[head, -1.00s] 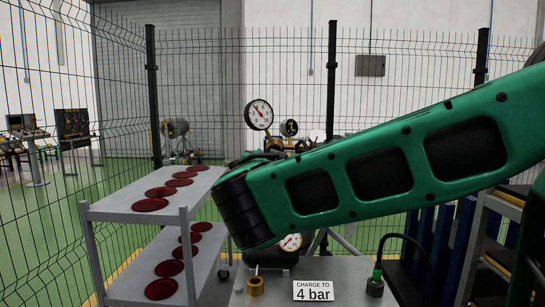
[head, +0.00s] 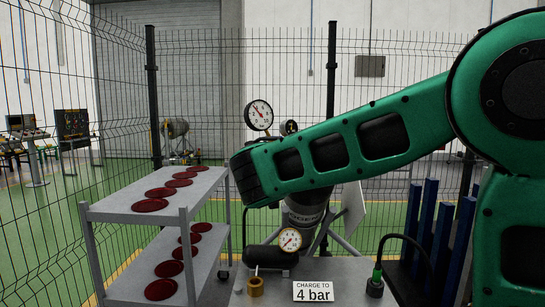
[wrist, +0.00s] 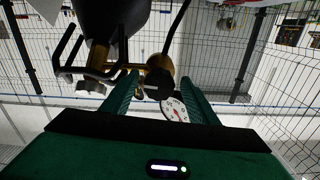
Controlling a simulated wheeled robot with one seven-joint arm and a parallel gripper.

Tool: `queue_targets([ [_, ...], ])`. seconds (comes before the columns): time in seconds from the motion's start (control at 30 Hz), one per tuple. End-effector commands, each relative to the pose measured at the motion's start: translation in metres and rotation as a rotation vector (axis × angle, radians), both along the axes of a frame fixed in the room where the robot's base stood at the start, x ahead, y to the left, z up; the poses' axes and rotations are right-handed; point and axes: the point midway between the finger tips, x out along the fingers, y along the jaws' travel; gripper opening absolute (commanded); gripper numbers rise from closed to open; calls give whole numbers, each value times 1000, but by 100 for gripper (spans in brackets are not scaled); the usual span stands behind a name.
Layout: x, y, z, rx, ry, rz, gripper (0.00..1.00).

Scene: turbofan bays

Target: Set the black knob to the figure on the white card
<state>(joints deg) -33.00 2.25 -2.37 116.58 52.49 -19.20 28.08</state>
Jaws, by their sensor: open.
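The white card (head: 313,291) reads "CHARGE TO 4 bar" and stands on the grey bench in the head view. A black round part that looks like the knob (wrist: 158,84) shows between the fingers in the wrist view, against brass fittings (wrist: 160,62). A white-faced gauge (wrist: 175,109) with a red needle is beside it, partly behind the right finger. My gripper (wrist: 157,90) is open and empty, with its two green fingers pointing towards these parts. Contact cannot be told. In the head view my arm hides the gripper and most of the fittings.
A large gauge (head: 258,115) rises above my arm; a smaller gauge (head: 289,239) sits low by the bench. A grey trolley (head: 136,213) with dark red discs stands left. A brass fitting (head: 255,286) and a cabled connector (head: 375,285) stand on the bench. Mesh fencing is behind.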

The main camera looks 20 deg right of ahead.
Motion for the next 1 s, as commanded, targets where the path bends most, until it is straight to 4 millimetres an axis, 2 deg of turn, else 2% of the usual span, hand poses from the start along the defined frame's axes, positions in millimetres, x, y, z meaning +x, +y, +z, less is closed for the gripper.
queue_targets([
  [0.13, 7, -3, 1, 1, -1, -1, 54],
  [0.4, 8, -3, 1, 1, -1, -1, 54],
  [0.43, 8, -3, 1, 1, -1, 0, 49],
  [0.5, 8, -3, 0, 1, -1, 0, 32],
  [0.6, 8, -3, 0, 1, -1, 0, 12],
  [1.0, 8, -3, 0, 32, -9, -1, 13],
])
